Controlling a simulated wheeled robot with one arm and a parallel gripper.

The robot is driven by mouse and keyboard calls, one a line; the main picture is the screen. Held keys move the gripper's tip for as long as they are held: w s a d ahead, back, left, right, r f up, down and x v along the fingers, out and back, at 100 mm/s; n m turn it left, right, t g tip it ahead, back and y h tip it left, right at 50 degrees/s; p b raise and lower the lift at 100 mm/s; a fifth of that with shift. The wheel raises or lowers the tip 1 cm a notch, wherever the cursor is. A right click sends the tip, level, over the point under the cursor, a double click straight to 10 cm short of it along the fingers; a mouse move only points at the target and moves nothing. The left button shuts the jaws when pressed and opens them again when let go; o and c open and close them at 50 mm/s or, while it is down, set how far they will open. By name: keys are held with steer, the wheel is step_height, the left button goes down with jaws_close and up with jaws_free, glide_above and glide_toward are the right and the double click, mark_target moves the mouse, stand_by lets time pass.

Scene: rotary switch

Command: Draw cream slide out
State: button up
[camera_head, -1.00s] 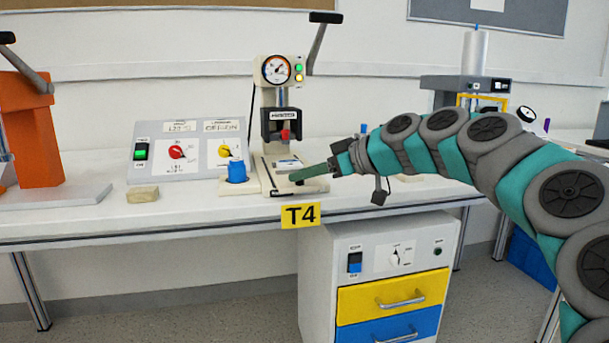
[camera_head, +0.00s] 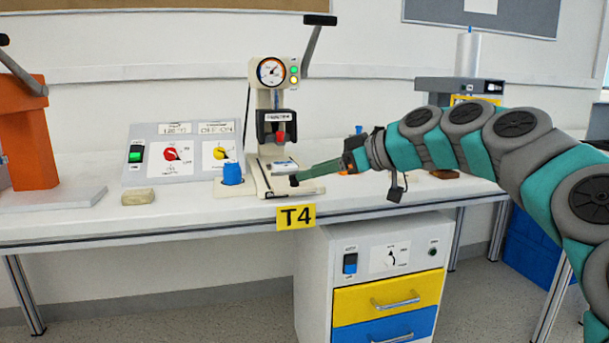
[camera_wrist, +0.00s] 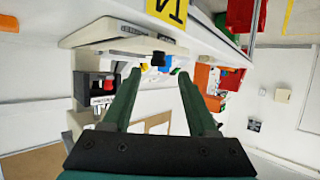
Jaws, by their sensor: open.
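The cream slide (camera_head: 308,188) lies low at the front of the small press above the yellow T4 label. It also shows in the wrist view (camera_wrist: 112,31), where the scene appears upside down. A small black knob (camera_head: 294,181) is at its front and shows in the wrist view (camera_wrist: 158,58) just beyond my fingertips. My gripper (camera_head: 299,177) reaches in from the right with its green fingers at the knob. In the wrist view its fingers (camera_wrist: 159,75) are apart with nothing between them. I cannot tell whether they touch the knob.
The press (camera_head: 276,108) has a dial, lamps and a raised lever. A sloped control panel (camera_head: 183,153) and a tan block (camera_head: 138,197) are farther left. A drawer cabinet (camera_head: 372,272) stands beneath. The bench front is mostly clear.

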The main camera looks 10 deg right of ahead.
steer(key=v, duration=0.4)
steer(key=s+a+f+m+g+h+p, duration=0.2)
steer(key=s+a+f+g+h+p, duration=0.3)
steer(key=s+a+f, duration=0.95)
steer(key=s+d+f+m+g+h, duration=0.2)
steer(key=s+d+f+m+g, duration=0.1)
steer(key=s+f, duration=0.5)
steer(key=s+d+f+m+g+h, duration=0.2)
steer(key=s+f, duration=0.5)
steer(key=s, duration=0.6)
steer(key=d+m+g, duration=0.1)
steer(key=d+m, duration=0.1)
steer(key=d, duration=0.1)
steer(key=shift+s+f+h, duration=0.25)
steer(key=shift+f+h, duration=0.05)
steer(key=shift+f, duration=0.1)
steer(key=shift+d, duration=0.15)
